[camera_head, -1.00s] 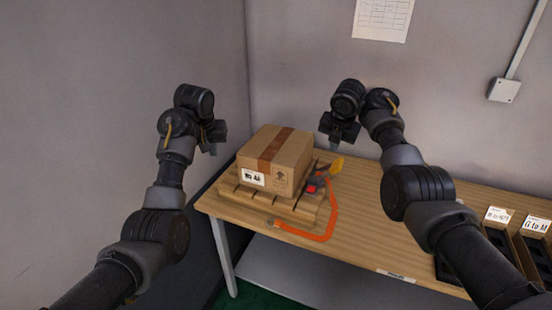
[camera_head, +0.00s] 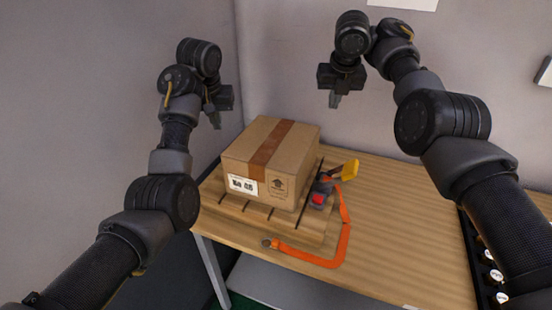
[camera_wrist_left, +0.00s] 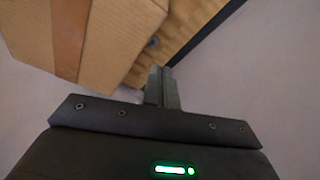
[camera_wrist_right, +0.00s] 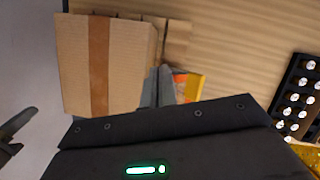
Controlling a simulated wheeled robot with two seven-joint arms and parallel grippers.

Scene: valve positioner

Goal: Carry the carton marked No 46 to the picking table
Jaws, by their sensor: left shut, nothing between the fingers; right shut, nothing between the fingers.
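A closed brown carton (camera_head: 270,160) with a darker tape strip sits on a wooden pallet (camera_head: 262,214) at the left end of a wooden table (camera_head: 385,220). A white label (camera_head: 242,185) on its front face is too small to read surely. My left gripper (camera_head: 216,122) is shut and empty, above and left of the carton. My right gripper (camera_head: 335,100) is shut and empty, above and right of it. Neither touches the carton. The carton also shows in the left wrist view (camera_wrist_left: 100,40) and in the right wrist view (camera_wrist_right: 125,65).
A red and grey tool (camera_head: 320,192) with a yellow part lies right of the carton, and an orange strap (camera_head: 344,235) runs along the pallet's right and front. A black rack (camera_wrist_right: 297,98) of white-topped items stands farther right. Walls rise behind and left. The table's middle is clear.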

